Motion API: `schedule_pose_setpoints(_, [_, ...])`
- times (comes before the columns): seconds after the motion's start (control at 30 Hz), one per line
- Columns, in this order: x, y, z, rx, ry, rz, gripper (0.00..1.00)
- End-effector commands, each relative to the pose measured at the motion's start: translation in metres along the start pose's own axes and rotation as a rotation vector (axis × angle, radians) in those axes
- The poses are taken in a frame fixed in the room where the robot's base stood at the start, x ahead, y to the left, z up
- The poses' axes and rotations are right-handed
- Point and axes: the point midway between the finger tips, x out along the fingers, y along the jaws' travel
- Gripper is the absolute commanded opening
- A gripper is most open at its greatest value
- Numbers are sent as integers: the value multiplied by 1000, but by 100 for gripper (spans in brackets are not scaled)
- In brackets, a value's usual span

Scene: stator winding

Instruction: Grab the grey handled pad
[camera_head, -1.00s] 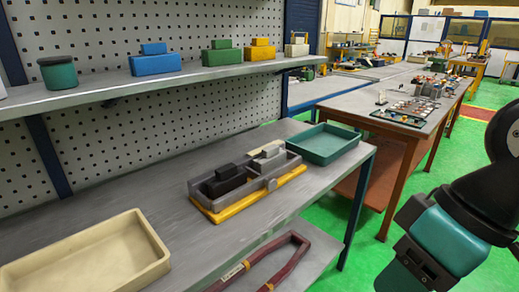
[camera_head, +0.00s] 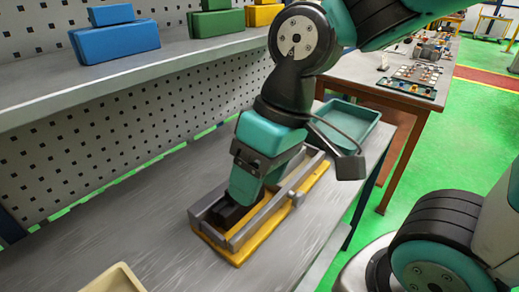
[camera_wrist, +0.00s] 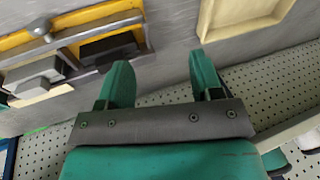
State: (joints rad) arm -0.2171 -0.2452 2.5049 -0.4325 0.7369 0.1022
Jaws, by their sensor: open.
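The grey handled pad (camera_wrist: 38,72) sits in the fixture at the left of the wrist view, a light-grey block with a raised handle. A black handled pad (camera_wrist: 108,47) lies beside it, nearer my gripper. The fixture has grey rails on a yellow base (camera_head: 235,252). My gripper (camera_wrist: 161,75) is open, with two green fingers apart and nothing between them. In the head view my gripper (camera_head: 243,192) points down over the near end of the fixture, by the black pad. There my gripper and arm hide the grey pad.
A cream tray (camera_wrist: 240,25) lies on the bench, right of the gripper in the wrist view. A teal tray (camera_head: 368,112) stands beyond the fixture. A shelf (camera_head: 150,75) with blue and green blocks overhangs behind. Bare bench lies left of the fixture.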

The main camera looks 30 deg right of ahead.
Motion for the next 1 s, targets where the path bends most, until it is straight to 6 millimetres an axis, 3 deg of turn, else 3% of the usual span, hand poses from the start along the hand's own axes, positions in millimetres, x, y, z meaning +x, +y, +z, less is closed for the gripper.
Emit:
schedule_pose_setpoints(0.03, [-21,17,-22,146,0,32,60])
schedule_pose_setpoints(0.2, [-68,117,-80,809,28,176,60])
schedule_pose_setpoints(0.3, [-87,178,-94,1167,58,251,60])
schedule_pose_setpoints(0.43, [-100,234,-95,1490,96,320,60])
schedule_pose_setpoints(0.5, [-101,251,-94,1586,109,340,60])
schedule_pose_setpoints(0.63, [-88,264,-90,1647,114,354,60])
schedule_pose_setpoints(1.0, [-10,284,-78,1640,110,353,60])
